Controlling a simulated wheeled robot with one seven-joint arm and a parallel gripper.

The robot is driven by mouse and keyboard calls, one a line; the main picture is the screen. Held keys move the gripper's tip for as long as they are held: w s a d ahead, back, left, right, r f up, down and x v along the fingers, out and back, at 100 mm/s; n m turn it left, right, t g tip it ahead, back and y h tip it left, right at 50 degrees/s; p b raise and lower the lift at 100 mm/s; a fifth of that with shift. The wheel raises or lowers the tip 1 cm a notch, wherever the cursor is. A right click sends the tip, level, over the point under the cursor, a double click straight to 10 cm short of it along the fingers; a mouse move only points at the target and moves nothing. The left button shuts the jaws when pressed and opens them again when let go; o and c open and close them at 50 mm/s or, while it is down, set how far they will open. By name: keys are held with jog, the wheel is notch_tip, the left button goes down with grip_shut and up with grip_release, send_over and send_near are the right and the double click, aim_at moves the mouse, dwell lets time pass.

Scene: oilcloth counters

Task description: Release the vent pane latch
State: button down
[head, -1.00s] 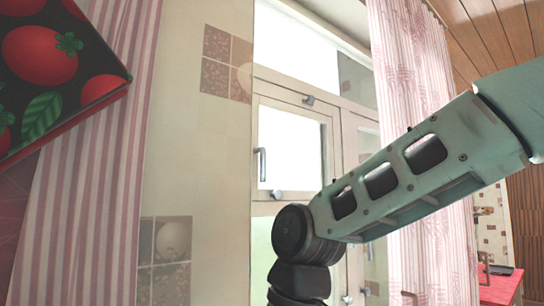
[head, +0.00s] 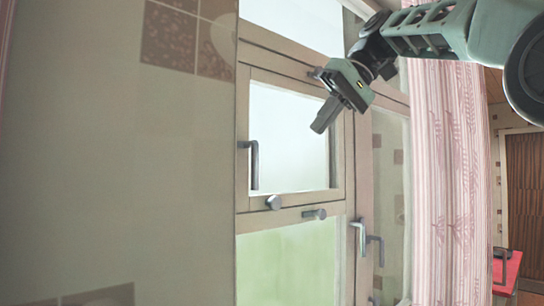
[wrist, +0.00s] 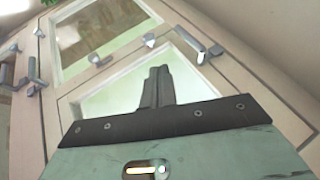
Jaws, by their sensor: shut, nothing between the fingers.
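The vent pane (head: 290,135) is the small framed upper window, and it looks closed in its frame. A grey L-shaped handle, which looks like its latch (head: 254,165), sits on the pane's left side and hangs downward. The handle also shows at the upper right of the wrist view (wrist: 190,41), where the window appears turned roughly upside down. My gripper (head: 324,118) is shut and empty. It is in front of the pane's upper right part, right of and above the handle, apart from it. In the wrist view its closed fingers (wrist: 157,85) stand out against the pane.
A round knob (head: 273,202) sits on the pane's lower frame, and another fitting (head: 315,213) is on the rail below. Two handles (head: 358,236) are on the window to the right. A pink curtain (head: 445,170) hangs at right. A tiled wall (head: 130,190) fills the left.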

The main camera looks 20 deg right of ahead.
jog(key=shift+f, duration=0.1)
jog(key=w+a+f+p, duration=0.2)
jog(key=a+f, duration=0.5)
jog(key=a, duration=0.2)
jog(key=shift+w+f, duration=0.3)
jog(key=shift+f, duration=0.1)
jog(key=shift+a+f, duration=0.1)
jog(key=shift+a, duration=0.15)
